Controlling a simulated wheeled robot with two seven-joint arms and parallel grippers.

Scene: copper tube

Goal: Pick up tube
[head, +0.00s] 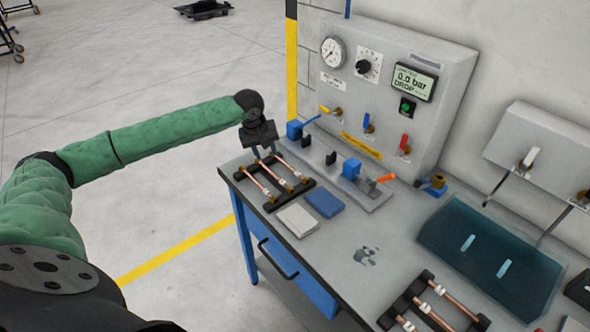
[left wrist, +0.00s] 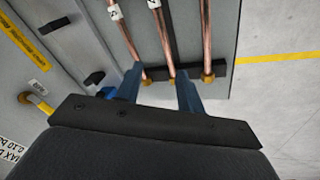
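Three copper tubes with white labels and brass ends lie side by side on a black rack (head: 273,207) on the workbench; one is the copper tube (head: 262,187). My left gripper (head: 263,153) is above the rack's far end, pointing down. In the left wrist view its two blue fingers (left wrist: 159,90) are apart with nothing gripped. The left tube (left wrist: 127,38) and the middle tube (left wrist: 162,38) end near the fingertips; the right tube (left wrist: 202,38) lies outside them. I cannot tell the height gap. My right gripper is not in view.
A grey test panel (head: 390,85) with gauge, display and coloured valves stands behind. A test fixture (head: 345,178) is right of the rack. White (head: 297,220) and blue (head: 324,203) pads lie close by. A second tube rack (head: 388,318) and dark teal tray (head: 450,238) are farther right.

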